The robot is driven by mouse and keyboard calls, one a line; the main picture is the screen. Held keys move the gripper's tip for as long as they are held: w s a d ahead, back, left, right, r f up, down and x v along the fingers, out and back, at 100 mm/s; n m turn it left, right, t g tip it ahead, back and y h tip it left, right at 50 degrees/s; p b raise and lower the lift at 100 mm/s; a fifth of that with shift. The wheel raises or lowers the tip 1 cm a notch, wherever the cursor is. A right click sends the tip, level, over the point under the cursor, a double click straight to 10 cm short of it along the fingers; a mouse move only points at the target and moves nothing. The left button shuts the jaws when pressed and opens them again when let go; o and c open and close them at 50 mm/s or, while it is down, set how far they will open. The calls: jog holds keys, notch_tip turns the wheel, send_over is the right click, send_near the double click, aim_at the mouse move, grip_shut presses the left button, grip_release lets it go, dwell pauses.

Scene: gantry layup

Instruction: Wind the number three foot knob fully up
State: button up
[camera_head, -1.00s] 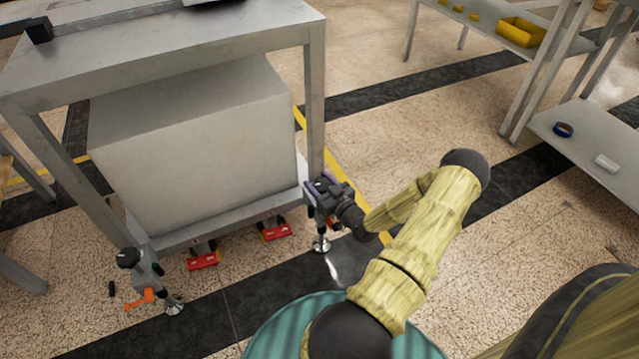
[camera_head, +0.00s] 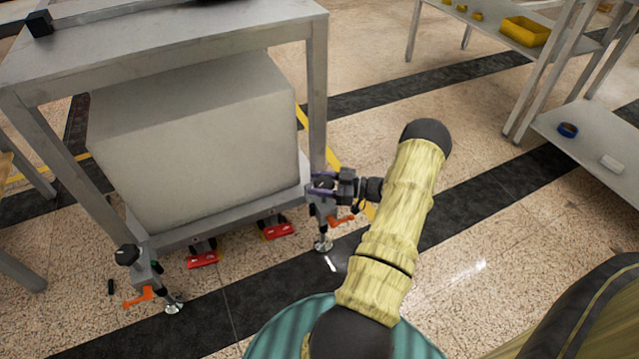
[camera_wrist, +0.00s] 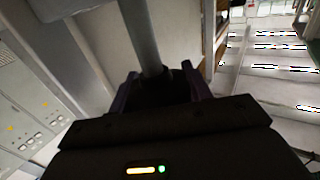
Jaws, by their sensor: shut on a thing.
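A grey metal table frame (camera_head: 170,50) stands on levelling feet with dark knobs. The front-right foot (camera_head: 323,243) has its round pad on the dark floor stripe, with an orange lever (camera_head: 341,221) beside it. My gripper (camera_head: 322,186) is shut on the dark knob at the top of this foot and mostly hides it. In the wrist view the dark knob (camera_wrist: 160,90) sits between the two purple fingers, below a grey leg. The front-left foot has a black knob (camera_head: 127,255) and an orange lever (camera_head: 139,296). I cannot read any foot number.
A large grey box (camera_head: 200,150) fills the space under the table. Red casters (camera_head: 278,231) sit along its lower front edge. A shelf rack with a yellow bin (camera_head: 525,31) stands at the right. The floor between is clear.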

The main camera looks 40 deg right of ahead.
jog(key=shift+s+n+g+y, duration=0.1)
jog(key=shift+n+g+y, duration=0.4)
jog(key=o, duration=1)
jog(key=p+v, duration=0.4)
jog(key=v, duration=1.3)
jog(key=shift+s+d+p, duration=0.1)
jog(key=shift+s+p, duration=0.1)
jog(key=shift+p, duration=0.15)
